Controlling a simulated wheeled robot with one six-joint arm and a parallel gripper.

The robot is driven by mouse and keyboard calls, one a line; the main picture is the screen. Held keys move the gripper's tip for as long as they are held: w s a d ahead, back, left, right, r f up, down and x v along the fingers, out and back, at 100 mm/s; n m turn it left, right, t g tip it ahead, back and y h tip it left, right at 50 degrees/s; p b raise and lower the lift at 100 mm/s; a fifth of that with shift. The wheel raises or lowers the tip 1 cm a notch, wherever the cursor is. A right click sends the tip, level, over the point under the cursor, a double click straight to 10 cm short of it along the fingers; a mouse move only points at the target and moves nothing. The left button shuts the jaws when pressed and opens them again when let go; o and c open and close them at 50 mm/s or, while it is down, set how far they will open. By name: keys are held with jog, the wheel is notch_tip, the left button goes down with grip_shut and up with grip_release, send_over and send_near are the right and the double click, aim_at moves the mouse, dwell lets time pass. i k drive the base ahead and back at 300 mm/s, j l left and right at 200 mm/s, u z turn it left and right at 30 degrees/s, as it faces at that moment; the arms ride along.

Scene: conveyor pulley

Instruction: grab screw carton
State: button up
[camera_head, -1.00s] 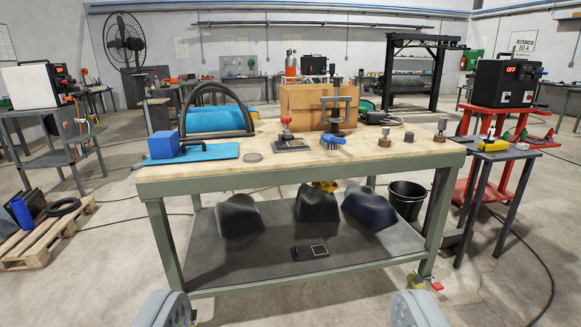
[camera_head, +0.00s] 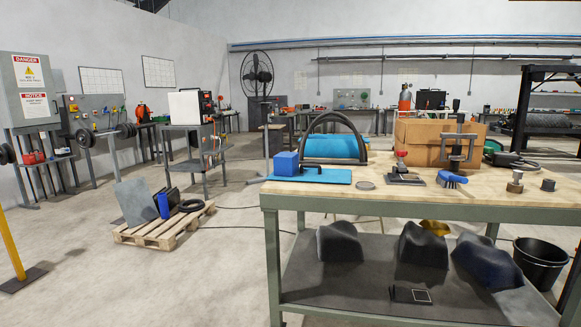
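A brown cardboard box (camera_head: 436,142) stands at the back of the wooden-topped workbench (camera_head: 440,202), right of centre. A clamp-like metal tool stands in front of it and hides part of its face. I cannot tell whether this box is the screw carton, as no label can be read. No other carton can be made out. My gripper is not in view, and the workbench is some way off ahead and to the right.
Dark lumps and a black bucket (camera_head: 540,262) are below. A wooden pallet (camera_head: 166,227) lies left, near a yellow post (camera_head: 12,235). The floor between is clear.

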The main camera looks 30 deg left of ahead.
aim_at(285, 163)
jog(key=i+j+u, duration=0.1)
jog(key=i+j, duration=0.55)
jog(key=i, duration=0.3)
jog(key=i+j+u, duration=0.15)
jog(key=i+j, duration=0.2)
jog(key=i+j+u, duration=0.1)
jog(key=i+j, duration=0.15)
jog(key=i, duration=0.35)
jog(key=i+j+u, duration=0.1)
jog(key=i+j, duration=0.15)
jog(key=i, duration=0.25)
